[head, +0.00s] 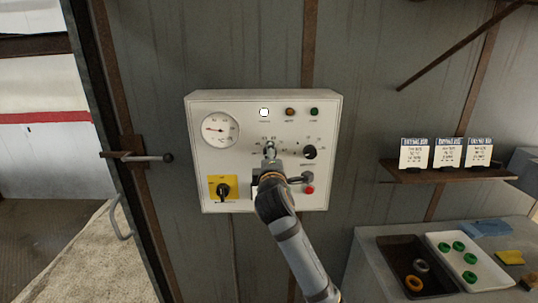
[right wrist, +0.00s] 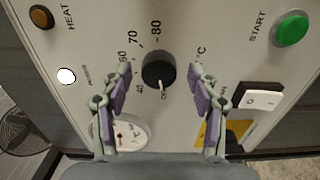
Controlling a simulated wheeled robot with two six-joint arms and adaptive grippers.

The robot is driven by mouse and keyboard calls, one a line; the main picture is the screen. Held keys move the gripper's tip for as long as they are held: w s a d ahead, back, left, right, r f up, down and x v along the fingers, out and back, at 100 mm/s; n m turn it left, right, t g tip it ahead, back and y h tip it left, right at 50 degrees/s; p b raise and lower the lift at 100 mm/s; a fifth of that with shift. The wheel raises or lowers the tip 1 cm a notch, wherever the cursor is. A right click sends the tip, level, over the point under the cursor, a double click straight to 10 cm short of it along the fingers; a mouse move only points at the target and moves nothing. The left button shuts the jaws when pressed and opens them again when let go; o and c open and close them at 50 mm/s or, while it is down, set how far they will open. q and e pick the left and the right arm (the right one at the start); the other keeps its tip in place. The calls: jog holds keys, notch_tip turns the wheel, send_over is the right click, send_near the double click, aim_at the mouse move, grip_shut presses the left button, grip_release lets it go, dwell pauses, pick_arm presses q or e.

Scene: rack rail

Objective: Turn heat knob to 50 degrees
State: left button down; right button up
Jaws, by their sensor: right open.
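The heat knob (right wrist: 158,70) is a round black dial with a white pointer mark. In the right wrist view the mark points down, a little to the right of the printed 40. The 60, 70 and 80 marks curve around its upper left; the 50 is not readable, near the left finger. My right gripper (right wrist: 160,82) is open, with one purple-padded finger on each side of the knob and gaps between pads and knob. In the head view the right gripper (head: 270,152) covers most of the knob on the white panel (head: 240,108). My left gripper is not in view.
The panel also carries a round gauge (head: 220,130), a second black knob (head: 309,152), a yellow switch plate (head: 223,187), a red button (head: 309,190) and a green start button (right wrist: 291,28). A shelf (head: 420,176) and a bench with trays stand at the right.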

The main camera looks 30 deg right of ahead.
jog(key=shift+s, duration=0.15)
jog(key=shift+c, duration=0.5)
jog(key=c, duration=1.1)
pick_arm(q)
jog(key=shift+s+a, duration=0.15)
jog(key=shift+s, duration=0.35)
pick_arm(e)
jog(key=shift+o, duration=0.2)
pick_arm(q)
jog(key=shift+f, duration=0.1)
pick_arm(e)
jog(key=shift+m, duration=0.3)
pick_arm(q)
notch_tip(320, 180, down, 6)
jog(key=b, duration=0.6)
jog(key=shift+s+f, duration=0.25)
pick_arm(e)
jog(key=shift+m, duration=7.6)
pick_arm(q)
jog(key=shift+b, duration=0.3)
